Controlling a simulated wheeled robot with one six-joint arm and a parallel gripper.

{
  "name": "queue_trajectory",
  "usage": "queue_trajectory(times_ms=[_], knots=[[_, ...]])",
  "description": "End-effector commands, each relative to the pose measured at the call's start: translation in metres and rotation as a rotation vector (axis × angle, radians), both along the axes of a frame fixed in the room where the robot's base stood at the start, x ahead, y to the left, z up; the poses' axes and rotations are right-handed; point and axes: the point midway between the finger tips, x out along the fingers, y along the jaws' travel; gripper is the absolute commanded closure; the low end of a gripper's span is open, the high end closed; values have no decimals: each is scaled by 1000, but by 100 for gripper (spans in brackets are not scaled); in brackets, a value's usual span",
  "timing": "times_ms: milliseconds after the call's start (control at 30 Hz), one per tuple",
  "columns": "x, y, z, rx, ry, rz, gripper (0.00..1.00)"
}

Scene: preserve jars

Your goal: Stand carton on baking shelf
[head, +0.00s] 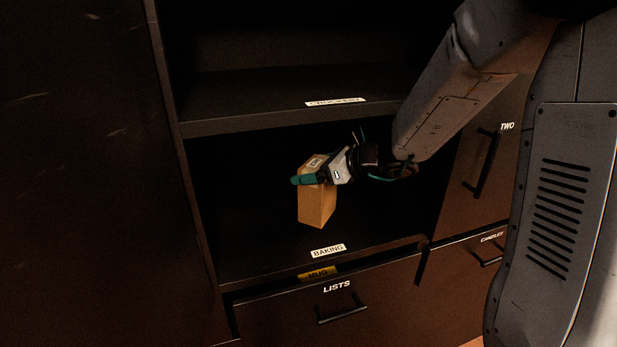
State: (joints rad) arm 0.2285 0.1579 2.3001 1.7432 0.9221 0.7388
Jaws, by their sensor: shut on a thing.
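The carton (317,207) is a tan upright box with a small pale label on its top. It is inside the cabinet opening over the baking shelf (255,265), which carries a "BAKING" label on its front edge. My gripper (312,178) is shut on the upper part of the carton, with a teal fingertip across its near side. The carton looks roughly upright. I cannot tell whether its base touches the shelf.
A higher shelf (230,122) with a white label is above my gripper. Below are a "LISTS" drawer (280,318) with a yellow "MUG" label above it, and a "CANDLES" drawer (462,275). A door marked "TWO" (505,165) is at right. The baking shelf is clear around the carton.

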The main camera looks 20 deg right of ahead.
Motion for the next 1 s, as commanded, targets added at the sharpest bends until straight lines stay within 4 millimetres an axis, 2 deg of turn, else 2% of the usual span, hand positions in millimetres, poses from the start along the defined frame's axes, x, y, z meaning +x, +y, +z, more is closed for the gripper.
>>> queue_trajectory(times_ms=[67,200,300,700,733,767,800,1000], knots=[[4,1,-4,1,1,1,80],[3,0,-27,2,4,-1,80],[3,0,-34,1,1,-2,80],[3,0,-39,0,-1,0,80],[3,0,-40,-1,1,0,11],[3,0,-39,-1,1,0,3],[3,0,-39,-1,1,0,0],[3,0,-38,0,0,0,0]])
